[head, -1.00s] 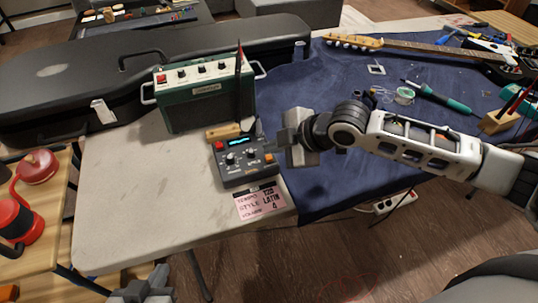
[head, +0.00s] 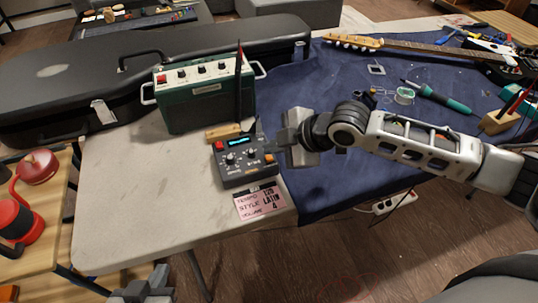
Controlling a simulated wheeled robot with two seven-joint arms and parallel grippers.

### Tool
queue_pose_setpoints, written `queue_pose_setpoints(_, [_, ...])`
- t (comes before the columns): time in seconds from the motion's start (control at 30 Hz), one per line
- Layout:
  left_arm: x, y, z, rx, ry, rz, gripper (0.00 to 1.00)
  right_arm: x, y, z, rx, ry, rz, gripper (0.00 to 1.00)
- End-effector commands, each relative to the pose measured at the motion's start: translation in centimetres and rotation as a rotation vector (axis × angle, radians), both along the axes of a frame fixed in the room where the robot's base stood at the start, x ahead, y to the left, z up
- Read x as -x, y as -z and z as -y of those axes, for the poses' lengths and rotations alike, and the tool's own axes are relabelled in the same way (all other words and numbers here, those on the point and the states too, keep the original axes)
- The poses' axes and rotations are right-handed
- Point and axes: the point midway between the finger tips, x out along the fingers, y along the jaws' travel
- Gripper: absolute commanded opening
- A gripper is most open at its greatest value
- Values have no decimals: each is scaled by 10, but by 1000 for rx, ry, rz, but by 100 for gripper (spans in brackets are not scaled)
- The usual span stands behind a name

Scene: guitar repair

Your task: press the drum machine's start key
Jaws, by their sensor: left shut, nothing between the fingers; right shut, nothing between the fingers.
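The drum machine (head: 248,179) is a small dark box on the table, with a lit blue display (head: 240,141), several knobs, a red key (head: 219,146) at its upper left and an orange key (head: 270,157) at its right. Key labels are too small to read, so I cannot tell which is the start key. My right gripper (head: 292,140) is shut and empty, just right of the machine's upper right side; contact cannot be told. My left gripper (head: 138,291) is shut and empty at the bottom edge, well below the table's front edge in the picture.
A pink card (head: 260,203) reading tempo 120, style Latin, volume 4 lies in front of the machine. A green amplifier (head: 205,95) and a black guitar case (head: 60,75) stand behind. A blue cloth (head: 330,190) lies to the right. The pale tabletop (head: 140,190) at left is clear.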

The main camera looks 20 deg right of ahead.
Motion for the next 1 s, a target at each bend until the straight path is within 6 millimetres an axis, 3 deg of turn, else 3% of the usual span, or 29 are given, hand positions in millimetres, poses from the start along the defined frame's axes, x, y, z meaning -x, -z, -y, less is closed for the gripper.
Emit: queue_pose_setpoints(1.0, [0, 0, 0, 0, 0, 0, 0, 0, 9, 0, 0, 0, 0, 0])
